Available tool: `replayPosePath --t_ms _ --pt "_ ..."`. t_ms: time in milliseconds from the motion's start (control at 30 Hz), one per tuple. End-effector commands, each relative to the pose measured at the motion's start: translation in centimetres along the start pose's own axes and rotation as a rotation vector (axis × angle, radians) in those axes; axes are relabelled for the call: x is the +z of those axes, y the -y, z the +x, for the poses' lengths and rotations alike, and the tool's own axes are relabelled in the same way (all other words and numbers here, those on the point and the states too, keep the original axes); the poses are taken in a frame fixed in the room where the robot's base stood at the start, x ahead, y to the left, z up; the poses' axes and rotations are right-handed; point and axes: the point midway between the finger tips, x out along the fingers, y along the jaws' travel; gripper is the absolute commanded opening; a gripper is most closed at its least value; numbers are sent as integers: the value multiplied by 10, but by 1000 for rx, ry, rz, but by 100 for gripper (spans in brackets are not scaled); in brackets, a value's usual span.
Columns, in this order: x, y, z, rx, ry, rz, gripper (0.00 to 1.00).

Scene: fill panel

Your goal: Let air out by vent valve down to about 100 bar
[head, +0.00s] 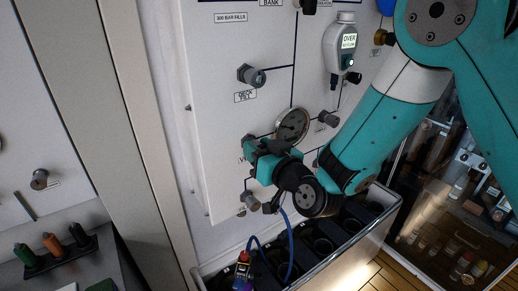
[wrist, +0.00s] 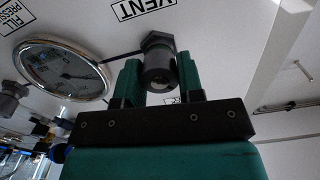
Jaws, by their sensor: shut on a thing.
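The vent valve (wrist: 160,62) is a dark knob on the white panel, beside the VENT label (wrist: 141,8) in the wrist view. My gripper (wrist: 158,78) has one green finger on each side of the knob and is shut on it. In the head view my gripper (head: 256,150) is against the panel, hiding the knob and most of its label. The round pressure gauge (head: 292,125) is just right of my gripper; it also shows in the wrist view (wrist: 62,68). Its dial is too small and oblique to read.
A handheld display (head: 347,42) on the panel reads OVER, with a small line below. A blue hose (head: 289,250) hangs below, over a grey bin (head: 350,243). Another knob (head: 328,118) is right of the gauge.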

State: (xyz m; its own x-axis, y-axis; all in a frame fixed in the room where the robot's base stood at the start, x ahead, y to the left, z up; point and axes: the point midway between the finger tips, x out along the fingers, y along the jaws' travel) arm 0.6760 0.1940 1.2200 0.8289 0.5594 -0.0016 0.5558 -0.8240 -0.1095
Motion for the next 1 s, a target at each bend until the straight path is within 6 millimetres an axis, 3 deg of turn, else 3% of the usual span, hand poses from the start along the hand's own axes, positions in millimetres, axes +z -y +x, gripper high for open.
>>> replayPosePath --t_ms 600,1000 --pt "-1 -2 1 1 -5 481 11" --pt "-1 -2 1 0 -5 642 11"
